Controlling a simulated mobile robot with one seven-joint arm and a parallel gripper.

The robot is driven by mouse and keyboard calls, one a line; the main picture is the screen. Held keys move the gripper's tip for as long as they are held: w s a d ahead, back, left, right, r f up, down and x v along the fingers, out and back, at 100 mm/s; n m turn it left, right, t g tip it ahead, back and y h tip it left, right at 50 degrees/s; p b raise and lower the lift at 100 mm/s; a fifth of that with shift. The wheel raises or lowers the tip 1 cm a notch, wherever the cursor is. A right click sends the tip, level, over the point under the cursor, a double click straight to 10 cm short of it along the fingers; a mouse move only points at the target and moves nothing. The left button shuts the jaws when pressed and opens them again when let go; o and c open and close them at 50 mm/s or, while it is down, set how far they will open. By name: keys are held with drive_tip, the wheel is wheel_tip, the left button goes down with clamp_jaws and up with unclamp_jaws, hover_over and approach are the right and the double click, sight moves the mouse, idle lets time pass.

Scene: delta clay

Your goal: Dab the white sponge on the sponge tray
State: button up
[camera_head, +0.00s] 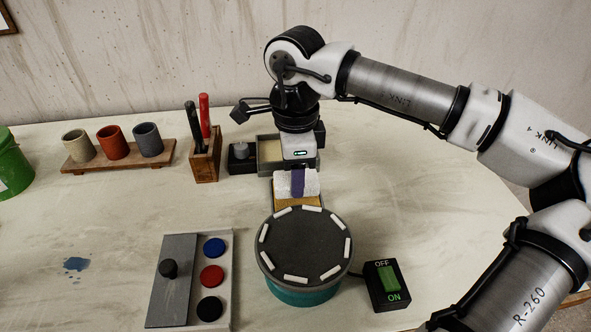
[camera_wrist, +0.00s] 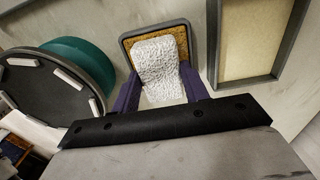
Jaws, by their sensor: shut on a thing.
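My gripper (camera_head: 298,184) points down behind the turntable and is shut on the white sponge (camera_head: 283,184). In the wrist view, the purple fingers (camera_wrist: 160,95) flank the rough white sponge (camera_wrist: 156,60) on its left and right sides. The sponge is over a small grey-rimmed tray with an ochre pad, taken as the sponge tray (camera_wrist: 128,44); its front also shows in the head view (camera_head: 297,203). The sponge covers most of the pad. I cannot tell whether sponge and pad touch.
The round turntable (camera_head: 305,245) with white blocks stands just in front. A larger tray with a pale filling (camera_head: 268,150) lies behind. A tool holder (camera_head: 206,160) and a cup rack (camera_head: 118,155) stand left. A switch box (camera_head: 386,284) and a paint-pot tray (camera_head: 232,280) lie nearer.

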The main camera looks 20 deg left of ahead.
drive_tip(key=shift+f+b, duration=0.6)
idle(1.7)
drive_tip(key=shift+r+p, duration=2.35)
drive_tip(key=shift+r, duration=1.2)
